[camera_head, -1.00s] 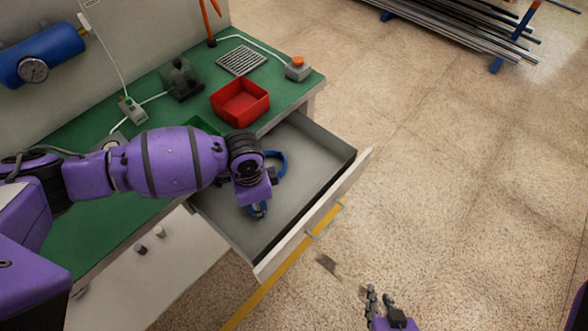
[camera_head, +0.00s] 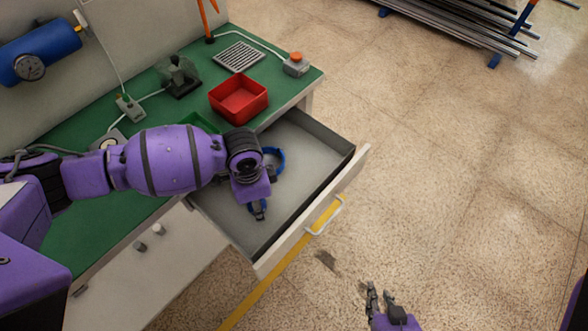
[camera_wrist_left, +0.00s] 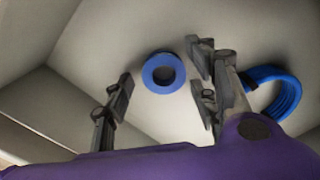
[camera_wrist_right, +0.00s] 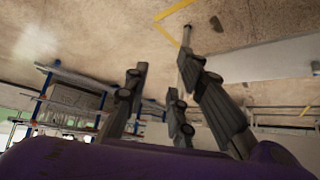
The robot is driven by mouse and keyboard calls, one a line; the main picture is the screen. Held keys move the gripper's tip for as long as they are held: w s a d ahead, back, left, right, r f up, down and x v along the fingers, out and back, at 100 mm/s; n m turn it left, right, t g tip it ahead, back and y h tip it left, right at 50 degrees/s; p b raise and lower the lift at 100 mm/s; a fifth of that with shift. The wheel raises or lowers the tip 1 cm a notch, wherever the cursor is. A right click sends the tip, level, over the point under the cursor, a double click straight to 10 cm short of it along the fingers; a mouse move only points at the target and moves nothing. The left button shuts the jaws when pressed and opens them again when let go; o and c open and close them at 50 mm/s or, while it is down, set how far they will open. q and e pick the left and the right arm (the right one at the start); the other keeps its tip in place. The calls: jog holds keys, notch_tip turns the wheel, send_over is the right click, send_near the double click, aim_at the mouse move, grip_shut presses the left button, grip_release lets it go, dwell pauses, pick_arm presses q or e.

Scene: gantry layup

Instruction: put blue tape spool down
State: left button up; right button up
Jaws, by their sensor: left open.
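The blue tape spool (camera_wrist_left: 148,76), a ring with a dark centre, shows in the left wrist view against the grey drawer floor, between the fingers with space on both sides. My left gripper (camera_wrist_left: 163,82) is open over the drawer. In the head view, my left wrist hides most of this spot; only a small bit of blue shows by the fingers (camera_head: 257,211). The open drawer (camera_head: 318,149) sticks out from the bench. My right gripper (camera_head: 378,301) is over the floor at the bottom of the head view, open and empty.
A blue coil (camera_head: 279,158) lies in the drawer beside my left gripper, also in the left wrist view (camera_wrist_left: 285,92). A red bin (camera_head: 239,98), a vent grille (camera_head: 239,57) and a button box (camera_head: 296,65) are on the green bench.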

pick_arm(q)
notch_tip(320, 180, up, 12)
jog(key=p, duration=0.1)
dwell(1.5)
